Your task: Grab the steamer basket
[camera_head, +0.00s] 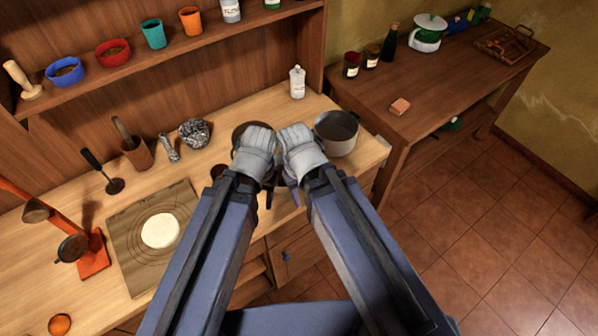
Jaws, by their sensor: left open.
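A round brown rim (238,130) shows behind my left wrist on the wooden counter. It may be the steamer basket, but my wrist covers most of it and I cannot tell for sure. My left gripper (268,195) is open, low between my two forearms over the counter's front part, and largely hidden by my own arm. My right gripper (295,192) is close beside it on the right, mostly hidden, and its jaws cannot be made out. I see nothing held in either gripper.
A grey pot (337,132) stands just right of my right wrist. A white bottle (297,82) is behind. To the left are a foil-like bowl (195,133), a mortar (136,153) and a board (125,235) with dough (160,231). A side table (440,85) stands right.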

